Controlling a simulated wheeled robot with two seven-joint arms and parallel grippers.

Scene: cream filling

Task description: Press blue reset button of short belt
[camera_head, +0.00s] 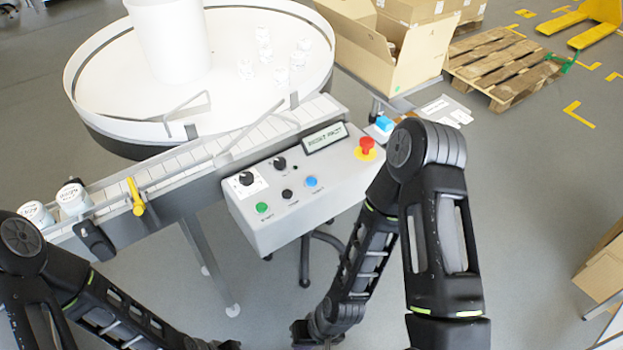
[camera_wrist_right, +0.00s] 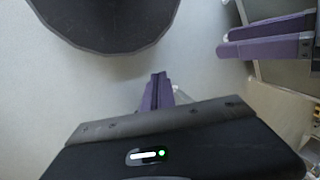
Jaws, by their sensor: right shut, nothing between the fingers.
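The grey control box (camera_head: 300,205) is fixed to the front of the short conveyor belt (camera_head: 215,150). Its blue button (camera_head: 312,182) is on the sloped face, right of a black button (camera_head: 287,194) and a green button (camera_head: 262,208). Nothing touches the blue button. My right arm bends down in front of the box's right side, and its wrist is low at the bottom of the head view, below the box. My right gripper (camera_wrist_right: 157,90) shows in the right wrist view with its purple fingers shut and empty. My left arm runs along the bottom left; its gripper is out of view.
A red emergency stop (camera_head: 367,146) on a yellow base is at the box's right end. A light-blue item (camera_head: 384,122) is behind my right arm. White jars (camera_head: 73,199) stand at the belt's left end. A round turntable (camera_head: 110,75) is behind; floor in front is open.

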